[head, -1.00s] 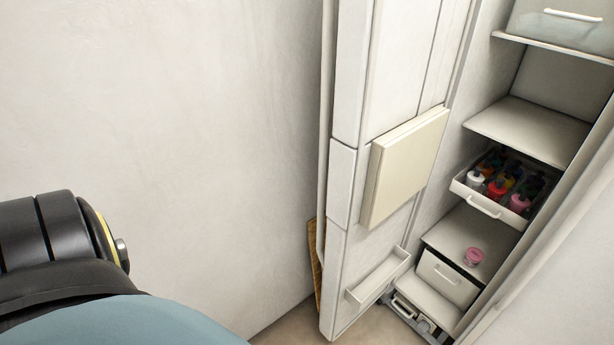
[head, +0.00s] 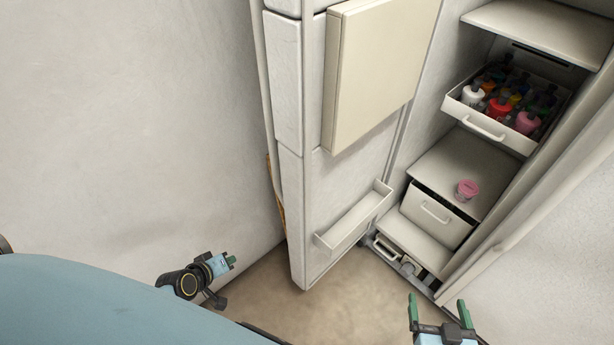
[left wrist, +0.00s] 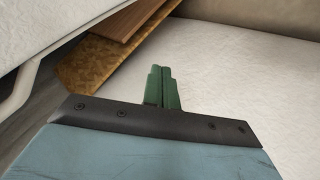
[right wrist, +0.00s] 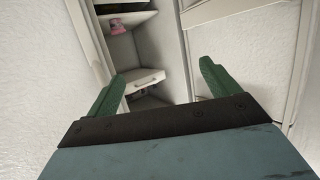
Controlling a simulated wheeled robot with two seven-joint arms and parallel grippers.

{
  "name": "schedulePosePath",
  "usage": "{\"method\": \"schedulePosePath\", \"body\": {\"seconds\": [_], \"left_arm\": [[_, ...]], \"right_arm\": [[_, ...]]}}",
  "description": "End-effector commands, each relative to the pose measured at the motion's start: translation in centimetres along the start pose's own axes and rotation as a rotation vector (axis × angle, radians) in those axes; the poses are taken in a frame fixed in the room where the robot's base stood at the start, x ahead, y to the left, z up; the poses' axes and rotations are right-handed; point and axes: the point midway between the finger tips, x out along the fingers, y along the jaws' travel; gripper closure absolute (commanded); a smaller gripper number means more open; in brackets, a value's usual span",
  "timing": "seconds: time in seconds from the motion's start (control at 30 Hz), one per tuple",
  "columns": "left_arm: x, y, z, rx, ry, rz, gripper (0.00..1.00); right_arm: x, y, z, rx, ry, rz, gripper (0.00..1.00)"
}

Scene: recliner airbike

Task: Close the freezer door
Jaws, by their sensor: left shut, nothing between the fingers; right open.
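The freezer door (head: 345,185) stands wide open, in the middle of the head view, with a beige panel (head: 380,70) and a low shelf bin (head: 355,218) on its inner face. The open freezer compartment (head: 455,170) is to its right, with shelves and drawers showing. My left gripper (head: 231,262) is shut and empty, low and to the left of the door's free edge; its closed green fingers show in the left wrist view (left wrist: 160,85). My right gripper (head: 438,305) is open and empty, in front of the compartment's lower end; its spread fingers show in the right wrist view (right wrist: 165,85).
A pulled-out drawer (head: 485,125) holds several coloured bottles. A pink tub (head: 467,189) sits on a lower shelf. A white wall (head: 120,130) fills the left, close behind the door. Bare floor (head: 290,310) lies below the door. Brown boards (left wrist: 110,50) show in the left wrist view.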

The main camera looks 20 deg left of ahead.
Motion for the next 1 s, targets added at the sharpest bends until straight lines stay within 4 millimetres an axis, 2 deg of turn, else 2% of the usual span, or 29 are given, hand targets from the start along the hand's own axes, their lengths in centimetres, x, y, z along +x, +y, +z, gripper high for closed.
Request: {"method": "schedulePosePath", "body": {"seconds": [0.03,0.17,0.3,0.4,0.5,0.6,0.7,0.83,1.0], "left_arm": [[1.3,0.4,-1.7,-0.066,0.044,0.061,1.0],[1.3,3.7,-6.8,-0.238,0.124,0.233,1.0],[-0.3,7.6,-11.0,-0.391,0.162,0.44,1.0],[-2.2,10.3,-12.9,-0.47,0.16,0.578,1.0],[-4.0,12.4,-14.1,-0.523,0.144,0.689,1.0],[-5.6,13.9,-14.7,-0.556,0.124,0.764,1.0],[-6.5,14.8,-15.0,-0.573,0.109,0.805,1.0],[-6.5,15.8,-15.4,-0.58,0.104,0.821,1.0],[-4.8,17.5,-16.3,-0.58,0.104,0.82,1.0]], "right_arm": [[0.9,-0.2,-1.8,0.001,0.112,-0.005,0.12],[0.4,-0.8,-9.0,0.005,0.385,-0.015,0.12],[-2.9,-1.2,-15.9,0.013,0.671,-0.027,0.12],[-6.2,-1.4,-19.8,0.02,0.849,-0.033,0.12],[-9.5,-1.5,-22.4,0.026,0.989,-0.037,0.12],[-12.0,-1.5,-24.1,0.03,1.083,-0.039,0.12],[-13.5,-1.4,-25.0,0.033,1.134,-0.04,0.12],[-13.9,-1.4,-25.5,0.034,1.136,-0.04,0.12],[-13.2,-1.4,-25.6,0.033,1.078,-0.04,0.12]]}}
